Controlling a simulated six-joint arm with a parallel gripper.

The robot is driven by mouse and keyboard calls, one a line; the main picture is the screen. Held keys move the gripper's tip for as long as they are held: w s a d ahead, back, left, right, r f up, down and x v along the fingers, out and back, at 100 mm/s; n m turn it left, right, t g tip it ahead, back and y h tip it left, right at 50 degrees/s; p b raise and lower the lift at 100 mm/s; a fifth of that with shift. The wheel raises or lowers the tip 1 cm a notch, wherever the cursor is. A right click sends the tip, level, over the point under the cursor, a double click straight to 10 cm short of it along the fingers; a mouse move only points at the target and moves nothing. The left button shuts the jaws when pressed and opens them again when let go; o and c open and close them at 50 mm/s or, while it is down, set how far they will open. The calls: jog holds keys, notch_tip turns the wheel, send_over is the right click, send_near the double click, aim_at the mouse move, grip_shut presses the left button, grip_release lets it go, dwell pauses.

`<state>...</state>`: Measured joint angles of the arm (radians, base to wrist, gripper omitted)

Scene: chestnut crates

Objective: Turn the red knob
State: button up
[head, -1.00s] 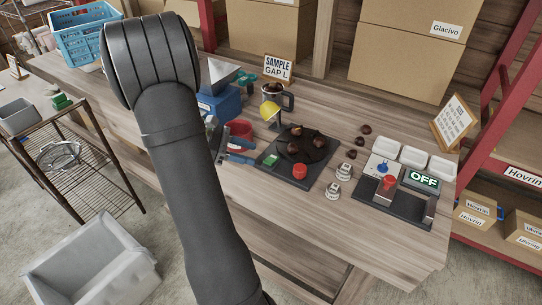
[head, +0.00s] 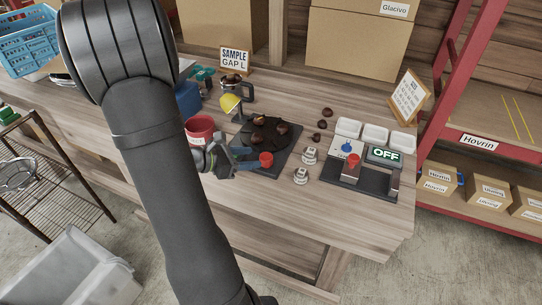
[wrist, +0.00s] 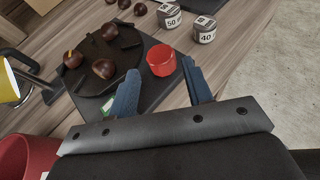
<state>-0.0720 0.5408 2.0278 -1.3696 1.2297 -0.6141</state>
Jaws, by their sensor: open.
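A red knob (head: 266,159) stands on the front corner of a dark board with a round black plate (head: 262,134) holding several chestnuts. In the wrist view the same red knob (wrist: 161,62) lies just ahead of my gripper's blue fingertips, roughly centred between them. My gripper (head: 250,160) is open and empty, low at the board's front left. It also shows in the wrist view (wrist: 160,75). I cannot tell whether a finger touches the knob. A second red knob-like part (head: 353,160) is on the device with the OFF display (head: 385,154), to the right.
Two small weights (head: 310,155) stand right of the board, with loose chestnuts (head: 327,112) behind them. A red cup (head: 199,130) is left, close to my gripper. The table front right is clear.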

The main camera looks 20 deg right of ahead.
aim_at(265, 156)
jog(key=x, duration=0.8)
jog(key=shift+d, duration=0.15)
jog(key=shift+c, duration=0.5)
jog(key=c, duration=0.6)
